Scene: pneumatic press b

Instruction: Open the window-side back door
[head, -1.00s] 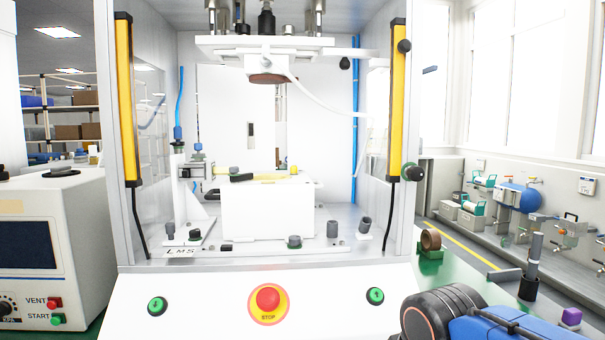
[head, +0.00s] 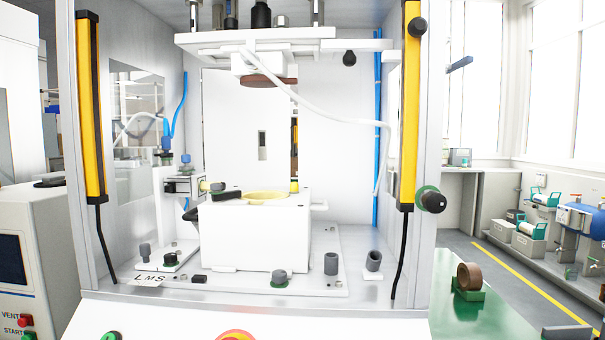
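The press's back wall, seen through its open front in the head view, has two tall white panels that look like back doors. The right one, on the window side (head: 338,135), appears flat and upright, and I see no handle on it. The left back door (head: 228,125) has a small grey recessed handle or latch (head: 262,145). A narrow vertical gap (head: 294,125) separates them, with something yellow and black in it. I cannot tell whether the right door is fully shut. The hanging press head and a white hose partly cover both. My gripper is not in view.
A white block fixture (head: 255,235) stands on the base plate before the doors. Yellow-and-black bars (head: 410,105) line the front posts, with a dark knob (head: 432,200) on the right. A green table with a brown roll (head: 468,275) is right; open floor (head: 500,265) lies beyond.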

